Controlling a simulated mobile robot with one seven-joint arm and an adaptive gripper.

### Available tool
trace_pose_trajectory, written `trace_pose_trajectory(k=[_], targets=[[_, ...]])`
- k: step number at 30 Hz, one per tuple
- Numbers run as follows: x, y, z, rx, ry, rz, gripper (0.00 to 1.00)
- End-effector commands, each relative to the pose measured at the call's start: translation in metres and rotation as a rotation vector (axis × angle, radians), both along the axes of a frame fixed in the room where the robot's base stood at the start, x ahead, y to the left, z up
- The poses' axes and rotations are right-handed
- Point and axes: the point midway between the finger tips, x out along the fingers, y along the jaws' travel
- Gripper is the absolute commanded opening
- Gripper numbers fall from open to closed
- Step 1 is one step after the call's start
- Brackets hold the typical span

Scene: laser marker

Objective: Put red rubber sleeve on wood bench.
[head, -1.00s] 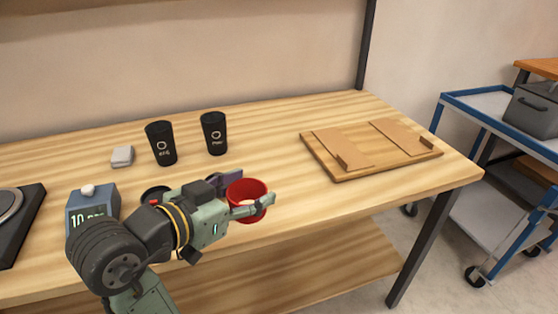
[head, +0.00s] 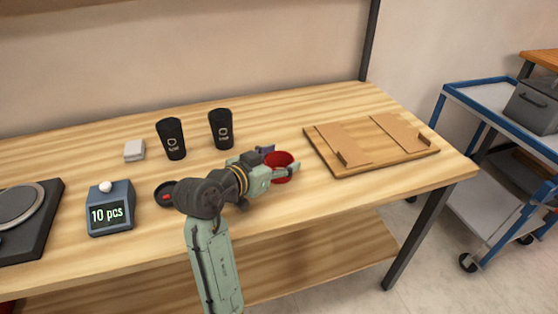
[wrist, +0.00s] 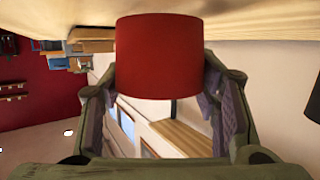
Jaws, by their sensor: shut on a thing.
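The red rubber sleeve (head: 281,172) is a short, wide red ring with an open top. My gripper (head: 284,170) is shut on it near the front of the wood bench (head: 330,100). In the wrist view the red sleeve (wrist: 159,56) sits between my two fingers (wrist: 160,85), and the bench top shows along the upper edge. I cannot tell whether the sleeve's lower rim touches the bench.
Two black tumblers (head: 172,139) (head: 221,128) stand behind my gripper. A wooden board (head: 385,165) with cardboard pieces lies to the right. A counter reading "10 pcs" (head: 110,208), a black lid (head: 166,193) and a white block (head: 134,151) are to the left. Bench is clear behind the tumblers.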

Motion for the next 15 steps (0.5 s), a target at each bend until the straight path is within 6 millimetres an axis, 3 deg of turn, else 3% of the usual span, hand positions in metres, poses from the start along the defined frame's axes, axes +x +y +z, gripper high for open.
trace_pose_trajectory(k=[15], targets=[[-0.0004, 0.0000, -0.0146, 0.000, -0.001, 0.000, 0.37]])
